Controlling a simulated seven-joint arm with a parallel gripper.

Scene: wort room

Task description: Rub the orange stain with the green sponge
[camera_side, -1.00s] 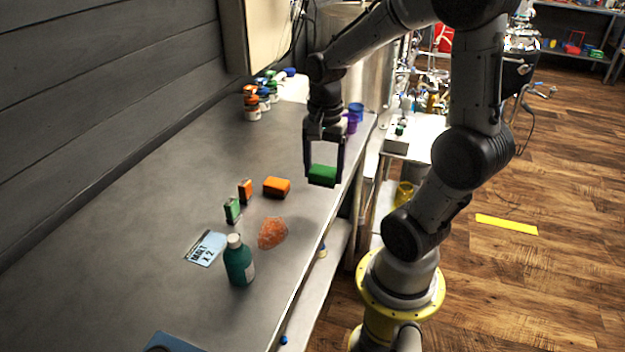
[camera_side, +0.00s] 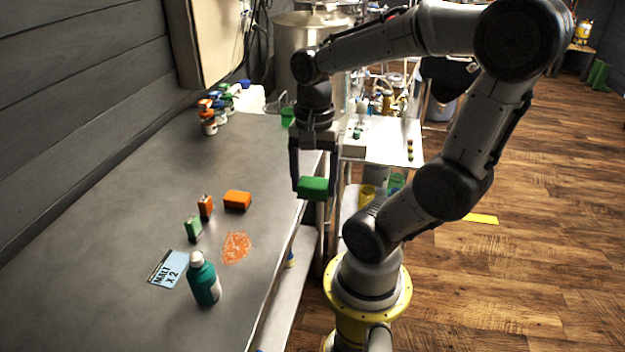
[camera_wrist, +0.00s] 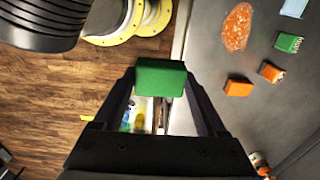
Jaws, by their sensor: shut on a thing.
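The green sponge (camera_side: 313,188) is held between the fingers of my gripper (camera_side: 314,182), at the right edge of the steel table and above its top. It also shows between the fingertips in the wrist view (camera_wrist: 160,78). The orange stain (camera_side: 236,247) is a flat, rough patch on the table, to the left of and nearer than my gripper. It also shows at the top of the wrist view (camera_wrist: 237,27). My gripper is apart from the stain.
A teal bottle (camera_side: 203,280) and a "MALT X 2" card (camera_side: 169,269) are in front. Several small bottles (camera_side: 208,118) stand by the wall.

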